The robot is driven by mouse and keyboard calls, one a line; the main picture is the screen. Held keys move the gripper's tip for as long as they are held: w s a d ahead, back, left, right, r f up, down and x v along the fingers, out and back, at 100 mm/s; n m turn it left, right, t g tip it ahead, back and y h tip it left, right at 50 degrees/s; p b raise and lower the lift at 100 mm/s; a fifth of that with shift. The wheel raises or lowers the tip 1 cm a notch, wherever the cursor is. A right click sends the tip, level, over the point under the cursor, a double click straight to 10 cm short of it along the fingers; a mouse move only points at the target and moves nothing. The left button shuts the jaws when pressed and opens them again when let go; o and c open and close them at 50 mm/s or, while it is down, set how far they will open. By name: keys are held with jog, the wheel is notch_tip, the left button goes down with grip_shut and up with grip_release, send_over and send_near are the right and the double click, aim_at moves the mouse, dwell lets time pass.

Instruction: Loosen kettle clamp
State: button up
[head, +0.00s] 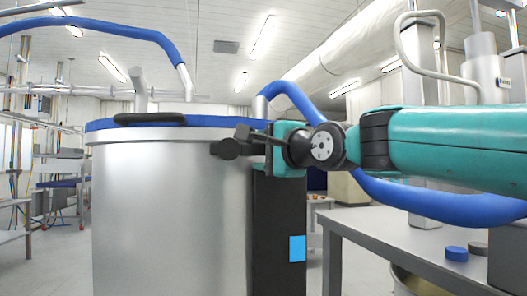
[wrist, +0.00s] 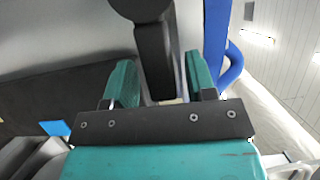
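The kettle (head: 165,215) is a large silver cylinder at left in the head view, with a blue rim (head: 105,125) around its top. Its clamp (head: 228,149) is a black round pivot with a black lever at the rim's right side. In the wrist view the clamp lever (wrist: 154,55) runs down between my two teal fingers. My gripper (head: 282,142) is at the lever in the head view. In the wrist view my gripper (wrist: 160,75) has its fingers apart, with a gap visible on the right of the lever; contact on the left is unclear.
A black column (head: 278,225) with a light blue label stands right of the kettle. A blue hose (head: 440,203) curves behind my arm. A grey table (head: 385,232) at right holds a blue cap (head: 456,254). A black handle (head: 150,119) lies on the kettle's top.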

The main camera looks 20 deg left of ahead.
jog(key=b+v, duration=0.5)
jog(key=v, duration=1.2)
jog(key=shift+d, duration=0.2)
jog(key=shift+s+f, duration=0.15)
